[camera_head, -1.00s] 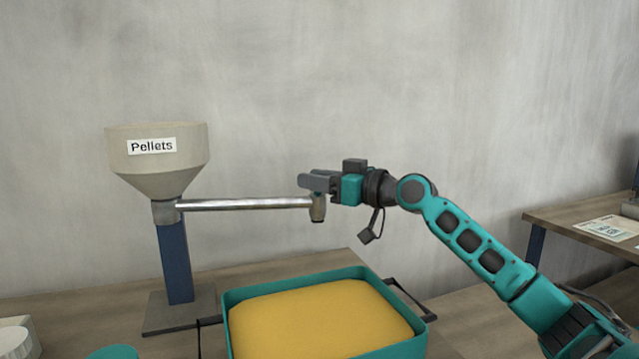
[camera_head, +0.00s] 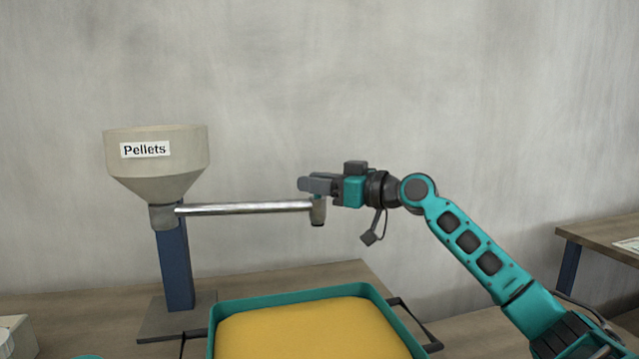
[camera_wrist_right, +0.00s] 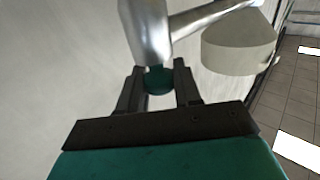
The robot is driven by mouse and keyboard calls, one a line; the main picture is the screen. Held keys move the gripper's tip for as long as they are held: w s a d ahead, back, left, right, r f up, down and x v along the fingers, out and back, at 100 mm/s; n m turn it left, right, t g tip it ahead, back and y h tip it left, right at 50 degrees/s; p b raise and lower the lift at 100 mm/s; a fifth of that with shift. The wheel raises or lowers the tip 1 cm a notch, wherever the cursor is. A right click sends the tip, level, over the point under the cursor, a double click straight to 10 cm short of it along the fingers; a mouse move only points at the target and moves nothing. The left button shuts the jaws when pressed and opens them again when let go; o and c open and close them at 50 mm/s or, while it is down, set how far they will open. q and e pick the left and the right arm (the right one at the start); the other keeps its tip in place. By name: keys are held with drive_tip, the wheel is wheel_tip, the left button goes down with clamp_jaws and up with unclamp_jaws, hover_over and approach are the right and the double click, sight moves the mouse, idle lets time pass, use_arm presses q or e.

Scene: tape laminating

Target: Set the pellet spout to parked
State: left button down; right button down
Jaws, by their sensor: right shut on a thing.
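The pellet hopper (camera_head: 160,170), labelled "Pellets", stands on a blue post at the left. Its spout (camera_head: 250,208), a silver horizontal tube, reaches right from the hopper's bottom to a downturned grey end (camera_head: 318,211). My right gripper (camera_head: 315,185) is at that end, shut on the spout's knob, which the fingers mostly hide in the head view. In the right wrist view the green knob (camera_wrist_right: 158,80) sits between the fingers, with the silver spout (camera_wrist_right: 150,35) just beyond it. My left gripper is not in view.
A green tray (camera_head: 365,290) full of yellow pellets (camera_head: 310,330) with dark handles stands on the wooden table (camera_head: 340,270), below the spout's end. Another table (camera_head: 600,238) is at the right. A grey wall is behind.

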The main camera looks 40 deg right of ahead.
drive_tip(key=shift+d+r, duration=0.25)
drive_tip(key=shift+r, duration=0.25)
drive_tip(key=c, duration=1.2)
unclamp_jaws()
drive_tip(key=shift+o, duration=1.4)
drive_tip(key=shift+w+f, duration=0.15)
drive_tip(key=shift+w, duration=0.05)
drive_tip(key=shift+o, duration=0.3)
drive_tip(key=shift+a, duration=0.15)
drive_tip(key=shift+f, duration=0.15)
drive_tip(key=shift+s, duration=0.1)
drive_tip(key=shift+s+d+f, duration=0.15)
drive_tip(key=shift+s+d, duration=0.1)
drive_tip(key=shift+s, duration=0.35)
drive_tip(key=b+v, duration=0.1)
drive_tip(key=v, duration=1)
drive_tip(key=shift+s, duration=0.25)
